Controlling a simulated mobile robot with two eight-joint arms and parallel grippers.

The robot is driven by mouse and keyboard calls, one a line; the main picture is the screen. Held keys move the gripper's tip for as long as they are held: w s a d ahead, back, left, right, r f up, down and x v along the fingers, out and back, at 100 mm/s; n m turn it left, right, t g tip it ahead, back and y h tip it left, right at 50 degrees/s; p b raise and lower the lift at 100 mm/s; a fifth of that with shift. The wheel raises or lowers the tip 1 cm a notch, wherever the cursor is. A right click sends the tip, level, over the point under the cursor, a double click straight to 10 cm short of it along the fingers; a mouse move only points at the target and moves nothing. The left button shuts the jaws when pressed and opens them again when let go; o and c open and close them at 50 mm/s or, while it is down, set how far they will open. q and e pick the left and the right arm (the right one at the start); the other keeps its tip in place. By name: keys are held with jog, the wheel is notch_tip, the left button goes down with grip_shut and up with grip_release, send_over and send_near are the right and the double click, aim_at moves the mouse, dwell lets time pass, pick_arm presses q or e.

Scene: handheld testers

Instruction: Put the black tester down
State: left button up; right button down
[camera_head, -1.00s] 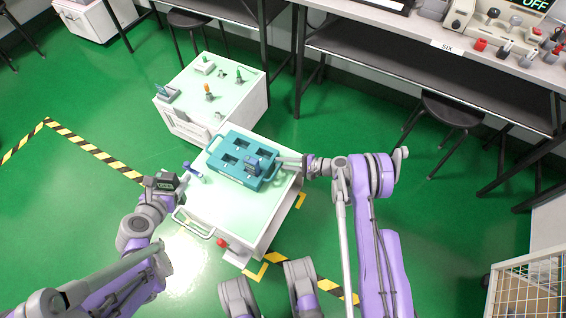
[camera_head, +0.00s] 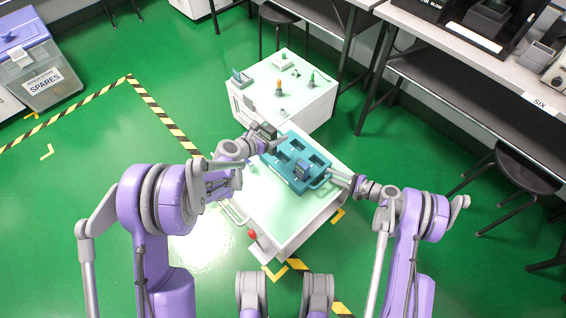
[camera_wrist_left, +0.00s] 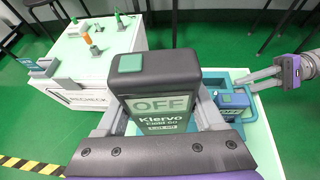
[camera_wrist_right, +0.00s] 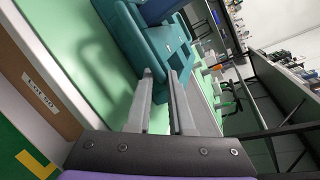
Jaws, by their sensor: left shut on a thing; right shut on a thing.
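The black tester (camera_wrist_left: 160,85) is in my left gripper (camera_head: 268,138); its label reads "OFF" and "Klervo Field 60" in the left wrist view. My left gripper is shut on it, held near the far left end of the teal tray (camera_head: 279,151). The tray has square recesses and lies on the cart top (camera_head: 262,195). A blue tester (camera_head: 302,171) sits at the tray's near right part; its screen also reads OFF in the left wrist view (camera_wrist_left: 233,101). My right gripper (camera_wrist_right: 165,80) is shut at the tray's right end, apparently on its handle.
A second white cabinet (camera_head: 300,100) behind the cart carries small green and orange-topped items. A bin marked SPARES (camera_head: 48,85) stands far left. Benches and a black stool (camera_head: 515,180) are at the right. The near part of the cart top is mostly clear.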

pick_arm(q)
jog(key=w+d+f+m+h, duration=0.1)
jog(key=w+d+f, duration=0.2)
jog(key=d, duration=0.1)
send_over(288, 153)
jog(key=shift+g, duration=0.3)
notch_tip(288, 153, down, 5)
jog(key=shift+r, duration=0.1)
jog(key=shift+a+f, duration=0.1)
jog(key=shift+f, duration=2.4)
jog(key=o, duration=1.5)
jog(key=shift+f, duration=0.15)
